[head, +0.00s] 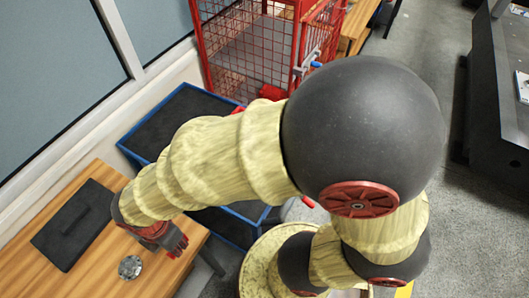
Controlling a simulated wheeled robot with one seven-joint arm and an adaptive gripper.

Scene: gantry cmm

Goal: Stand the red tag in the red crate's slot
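My arm reaches to the left, and my gripper (176,246) hangs low over the front right of a wooden table (98,272). Its fingers are small and dark with reddish parts, and I cannot tell whether they are open, shut or holding anything. I cannot clearly make out the red tag. A small red piece (239,109) shows just above my arm beside the blue-edged tray, mostly hidden, and I cannot tell what it is. No red crate with a slot can be made out for sure; a red wire-mesh cage (252,62) stands at the back.
A dark flat slab (73,224) with a raised bar lies on the table, left of my gripper. A round grey metal piece (130,267) lies near the gripper. A blue-edged dark tray (152,137) stands behind my arm. Grey floor (455,215) is open at right.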

